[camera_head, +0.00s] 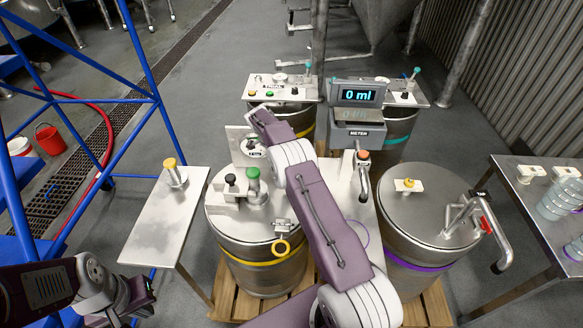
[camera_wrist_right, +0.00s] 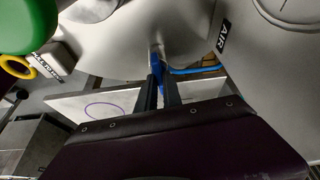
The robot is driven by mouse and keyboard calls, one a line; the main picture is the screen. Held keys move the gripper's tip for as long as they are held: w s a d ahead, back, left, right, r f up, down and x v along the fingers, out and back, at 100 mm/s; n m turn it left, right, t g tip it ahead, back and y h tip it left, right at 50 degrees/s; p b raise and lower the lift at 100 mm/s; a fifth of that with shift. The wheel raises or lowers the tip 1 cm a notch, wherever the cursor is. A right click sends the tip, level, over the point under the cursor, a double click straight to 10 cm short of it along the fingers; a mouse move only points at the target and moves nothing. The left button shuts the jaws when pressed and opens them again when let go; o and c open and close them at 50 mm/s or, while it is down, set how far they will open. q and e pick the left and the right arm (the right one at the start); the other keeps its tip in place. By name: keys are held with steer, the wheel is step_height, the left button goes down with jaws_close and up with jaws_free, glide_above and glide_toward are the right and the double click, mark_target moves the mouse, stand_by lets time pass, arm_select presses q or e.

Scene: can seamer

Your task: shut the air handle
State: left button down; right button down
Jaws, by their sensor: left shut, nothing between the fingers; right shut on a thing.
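A blue handle (camera_wrist_right: 156,58) shows in the right wrist view, between the fingertips of my right gripper (camera_wrist_right: 160,75). The gripper is shut on it. A black AIR label (camera_wrist_right: 222,37) is on the grey surface to the right of it. In the head view my right arm crosses over the middle, and its fingers and the blue handle are hidden there. My left gripper (camera_head: 142,298) is shut and empty at the lower left of the head view, apart from the equipment.
A steel drum (camera_head: 260,222) with a green knob (camera_head: 253,174) stands left of my right arm. Another drum (camera_head: 425,212) stands right of it. A side shelf (camera_head: 160,225) lies near my left gripper. A meter (camera_head: 358,95) reads 0 ml.

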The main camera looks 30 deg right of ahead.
steer(key=shift+w+m+p, duration=0.1)
steer(key=shift+m+p, duration=0.25)
steer(key=shift+m, duration=0.15)
steer(key=shift+m+g, duration=0.3)
steer(key=c, duration=1.5)
jaws_free()
